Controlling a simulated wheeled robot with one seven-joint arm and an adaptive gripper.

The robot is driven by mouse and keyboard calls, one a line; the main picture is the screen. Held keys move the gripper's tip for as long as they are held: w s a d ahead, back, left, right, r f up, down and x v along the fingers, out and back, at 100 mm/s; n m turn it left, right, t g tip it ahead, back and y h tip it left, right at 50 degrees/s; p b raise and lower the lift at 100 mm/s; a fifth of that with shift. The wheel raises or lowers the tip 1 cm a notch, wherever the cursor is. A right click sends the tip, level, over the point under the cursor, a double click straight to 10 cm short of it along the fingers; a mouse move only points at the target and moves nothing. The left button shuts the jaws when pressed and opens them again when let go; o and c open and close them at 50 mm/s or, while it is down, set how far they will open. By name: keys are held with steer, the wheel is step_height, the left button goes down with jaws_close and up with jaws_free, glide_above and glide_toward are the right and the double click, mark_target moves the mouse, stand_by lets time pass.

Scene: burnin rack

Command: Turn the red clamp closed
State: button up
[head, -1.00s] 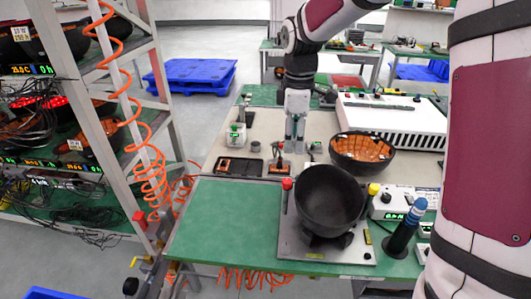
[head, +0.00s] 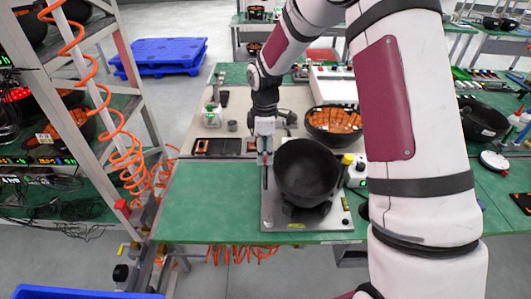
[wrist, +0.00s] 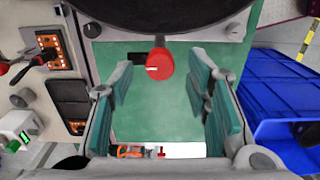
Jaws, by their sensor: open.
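The red clamp (wrist: 160,66) shows in the wrist view as a red knob on a short stem, beside the plate edge under a black bowl (wrist: 160,15). My gripper (wrist: 163,92) is open, with its teal-padded fingers on either side of the knob and a gap on both sides. In the head view my gripper (head: 265,158) points down at the left side of the black bowl (head: 305,170), which sits on a grey fixture plate (head: 290,222). The clamp is mostly hidden by my gripper there.
Behind are a bowl with orange cells (head: 333,122) and a black tray (head: 209,147). The green mat (head: 205,200) left of the plate is clear. A rack with coiled orange hoses stands at the left.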

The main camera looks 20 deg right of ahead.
steer(key=shift+f, duration=0.65)
jaws_close()
